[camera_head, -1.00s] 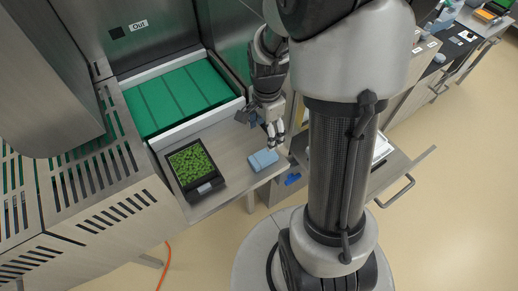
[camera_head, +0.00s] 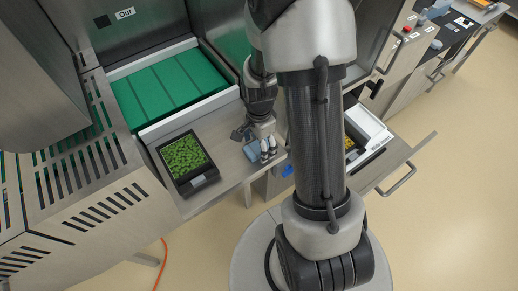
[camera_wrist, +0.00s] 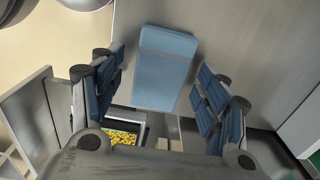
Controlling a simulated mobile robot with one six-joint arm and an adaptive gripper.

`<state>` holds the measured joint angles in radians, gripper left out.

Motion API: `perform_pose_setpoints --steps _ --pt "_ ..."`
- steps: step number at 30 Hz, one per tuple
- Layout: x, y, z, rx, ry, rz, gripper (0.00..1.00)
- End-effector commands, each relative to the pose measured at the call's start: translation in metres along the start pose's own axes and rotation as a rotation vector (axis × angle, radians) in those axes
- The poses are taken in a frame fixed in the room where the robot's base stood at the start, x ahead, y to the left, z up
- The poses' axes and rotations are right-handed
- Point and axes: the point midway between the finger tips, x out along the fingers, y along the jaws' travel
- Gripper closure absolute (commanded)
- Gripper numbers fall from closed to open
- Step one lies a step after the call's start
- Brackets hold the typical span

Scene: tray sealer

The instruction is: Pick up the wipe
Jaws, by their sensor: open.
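The wipe is a folded light-blue cloth (camera_wrist: 165,68) lying on the steel table in the wrist view. It also shows in the head view (camera_head: 252,152), partly hidden by my gripper (camera_head: 266,152). In the wrist view my gripper (camera_wrist: 165,105) is open, with one blue-padded finger on each side of the wipe. Neither finger visibly touches it. I cannot tell how far the fingertips are above the table.
A black tray of green food (camera_head: 204,181) sits on the steel table (camera_head: 228,170) left of the wipe. A green conveyor (camera_head: 170,92) lies behind. An open drawer (camera_head: 395,165) with a white container stands at right.

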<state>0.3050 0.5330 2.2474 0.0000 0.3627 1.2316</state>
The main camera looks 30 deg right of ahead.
Motion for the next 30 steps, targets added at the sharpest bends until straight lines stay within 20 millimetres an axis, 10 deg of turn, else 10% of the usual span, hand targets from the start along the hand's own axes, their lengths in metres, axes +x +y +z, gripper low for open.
perform_pose_setpoints --steps 30 --pt "-0.0019 -0.0005 -0.0004 0.000 0.001 -0.002 0.76"
